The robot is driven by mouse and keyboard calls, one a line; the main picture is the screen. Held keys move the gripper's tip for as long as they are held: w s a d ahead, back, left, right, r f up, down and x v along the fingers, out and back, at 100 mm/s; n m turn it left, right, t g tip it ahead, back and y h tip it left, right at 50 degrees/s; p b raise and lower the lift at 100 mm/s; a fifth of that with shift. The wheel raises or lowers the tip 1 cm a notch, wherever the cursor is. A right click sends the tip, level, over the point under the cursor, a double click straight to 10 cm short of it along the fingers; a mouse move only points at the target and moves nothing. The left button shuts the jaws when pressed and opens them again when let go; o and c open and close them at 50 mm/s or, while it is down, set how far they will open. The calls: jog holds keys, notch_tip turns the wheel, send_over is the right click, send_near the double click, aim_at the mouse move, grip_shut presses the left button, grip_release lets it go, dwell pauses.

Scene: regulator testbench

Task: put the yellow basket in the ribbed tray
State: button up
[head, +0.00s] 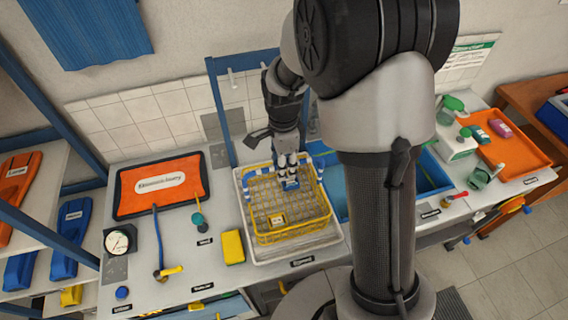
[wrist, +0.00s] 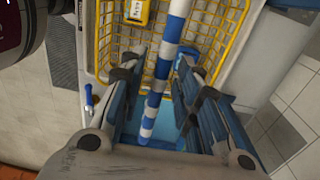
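The yellow wire basket (head: 262,238) stands inside a white tray (head: 302,257) on the bench; it also shows in the wrist view (wrist: 103,45). A blue-and-white striped handle (wrist: 171,30) crosses over the basket. My gripper (head: 290,183) is over the back part of the basket. In the wrist view, the fingers of my gripper (wrist: 158,72) are spread on both sides of the striped handle, with gaps visible. A small yellow block with a pale label (head: 277,219) is in the basket. I cannot tell ribs on any tray for certain.
A blue basin (head: 428,172) lies right of the white tray, partly behind my arm. An orange tray (head: 520,150) with bottles is at the far right. A yellow sponge-like block (head: 233,247) and an orange panel (head: 160,185) are at left. A blue frame stands behind the basket.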

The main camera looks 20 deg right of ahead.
notch_tip(320, 180, up, 12)
jog(key=p, duration=0.2)
jog(key=s+r+n+t, duration=0.2)
jog(key=s+r+n, duration=0.6)
jog(key=s+r, duration=0.15)
jog(key=s+n+t, duration=0.3)
jog(key=s+n, duration=0.7)
jog(key=s, duration=0.2)
jog(key=shift+r, duration=0.4)
notch_tip(320, 180, down, 9)
jog(key=b, duration=0.9)
jog(key=shift+f, duration=0.15)
